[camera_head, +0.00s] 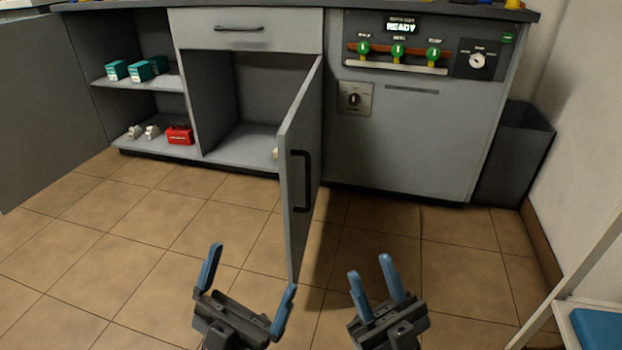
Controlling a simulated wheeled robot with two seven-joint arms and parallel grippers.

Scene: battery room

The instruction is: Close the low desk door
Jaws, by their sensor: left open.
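The low desk door (300,180) is a grey panel with a dark vertical bar handle (301,181). It stands wide open, jutting out toward me from the right side of the compartment (235,100) under the drawer. My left gripper (249,275) is open and empty, in front of the door's near lower edge and slightly left of it. My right gripper (369,265) is open and empty, to the right of the door, with its fingers closer together. Neither gripper appears to hold the door or its handle.
Another grey door (45,105) stands open at the far left, beside shelves with teal boxes (140,70) and a red case (180,134). The drawer (245,30) is shut. A control panel (400,55) and dark bin (515,150) are right. The tiled floor is clear.

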